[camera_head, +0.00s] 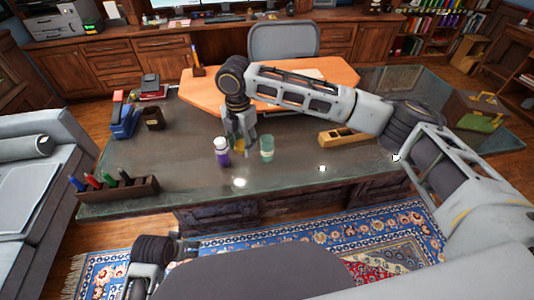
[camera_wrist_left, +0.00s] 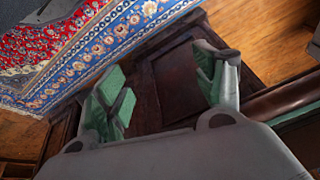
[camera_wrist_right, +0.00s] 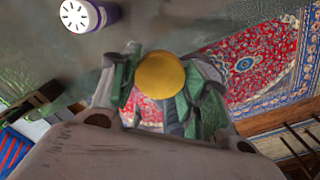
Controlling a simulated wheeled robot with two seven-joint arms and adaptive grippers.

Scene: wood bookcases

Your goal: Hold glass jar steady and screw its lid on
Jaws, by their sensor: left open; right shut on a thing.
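The greenish glass jar (camera_head: 267,149) stands upright on the dark glass-topped desk, near its front edge. My right gripper (camera_head: 238,141) is just left of the jar and points down. It is shut on a round yellow lid (camera_wrist_right: 160,75), which sits between its green finger pads in the right wrist view. The lid is partly hidden by the fingers in the head view. The jar is apart from the lid. My left gripper (camera_head: 186,246) is low in front of the desk, away from the jar. Its fingers are spread and empty in the left wrist view (camera_wrist_left: 165,85).
A purple bottle with a white cap (camera_head: 222,153) stands close beside my right gripper. A wooden block-like tool (camera_head: 345,136) lies right of the jar. A marker rack (camera_head: 115,190) is at the desk's left front. The desk between rack and bottle is clear.

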